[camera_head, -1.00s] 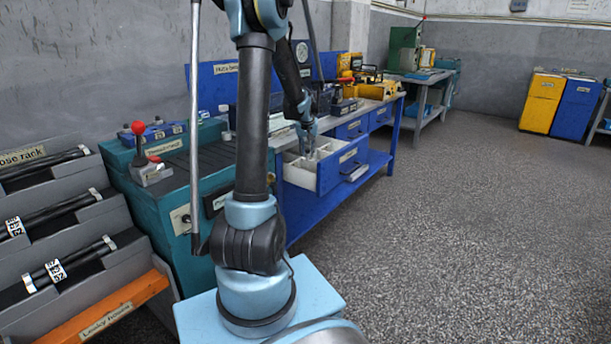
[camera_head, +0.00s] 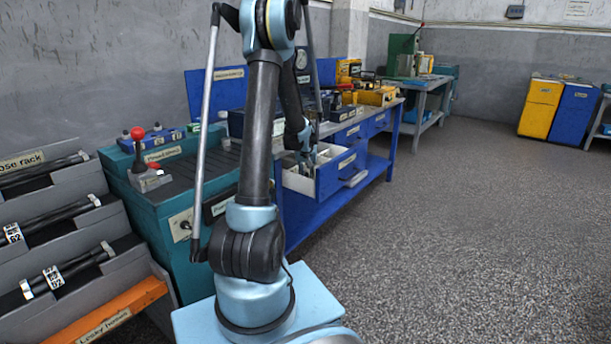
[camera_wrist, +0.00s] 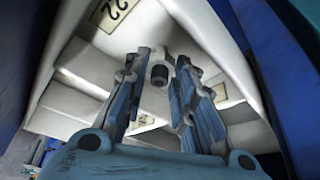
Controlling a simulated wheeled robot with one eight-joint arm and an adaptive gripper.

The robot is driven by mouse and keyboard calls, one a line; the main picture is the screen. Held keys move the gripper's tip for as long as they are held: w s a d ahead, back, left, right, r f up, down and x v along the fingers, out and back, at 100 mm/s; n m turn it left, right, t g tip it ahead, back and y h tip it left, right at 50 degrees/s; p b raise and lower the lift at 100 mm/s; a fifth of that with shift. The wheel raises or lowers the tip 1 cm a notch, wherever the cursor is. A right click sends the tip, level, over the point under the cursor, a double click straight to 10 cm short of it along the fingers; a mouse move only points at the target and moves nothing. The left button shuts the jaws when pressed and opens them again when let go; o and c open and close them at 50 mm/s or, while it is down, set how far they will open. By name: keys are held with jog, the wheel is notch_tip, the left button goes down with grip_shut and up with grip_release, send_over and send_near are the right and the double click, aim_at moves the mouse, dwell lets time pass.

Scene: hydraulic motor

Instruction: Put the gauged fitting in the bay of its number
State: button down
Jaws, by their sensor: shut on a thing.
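My gripper (camera_wrist: 162,75) reaches down into an open blue drawer (camera_head: 342,176) with white compartments, on the blue workbench. In the wrist view its blue fingers are shut on a small fitting (camera_wrist: 158,75), grey around a dark round end. The fitting is inside or just over a white-walled bay, and I cannot tell whether it touches the floor. A label reading 22 (camera_wrist: 117,13) shows on a white surface at the top of the wrist view. In the head view my gripper (camera_head: 306,158) is small and the fitting cannot be made out.
White dividers (camera_wrist: 85,85) stand close around the fingers. The teal bench (camera_head: 165,200) with a red-knobbed lever (camera_head: 138,135) is left of the drawer. The hose rack (camera_head: 60,225) stands at far left. Open speckled floor (camera_head: 470,230) lies to the right.

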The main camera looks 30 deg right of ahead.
jog(key=c, duration=1.3)
grip_release()
jog(key=v, duration=1.2)
jog(key=s+a+r+n+y, duration=0.15)
jog(key=s+a, duration=0.25)
jog(key=a, duration=0.9)
jog(key=s+a+r+n, duration=0.2)
jog(key=s+a+r, duration=0.15)
jog(key=a, duration=0.95)
jog(key=s+a+f+n, duration=0.1)
jog(key=s+a+f, duration=0.2)
jog(key=s+a, duration=0.2)
jog(key=s+a+f+n+g, duration=0.1)
jog(key=s+a+f, duration=0.1)
jog(key=s+a, duration=0.3)
jog(key=s+a+f+n+y, duration=0.1)
jog(key=s+a+f, duration=0.2)
jog(key=s+a, duration=0.3)
jog(key=shift+s+f+n, duration=0.15)
jog(key=shift+s+n, duration=0.05)
jog(key=shift+s, duration=0.85)
jog(key=shift+s+f+n, duration=0.15)
jog(key=shift+s, duration=0.9)
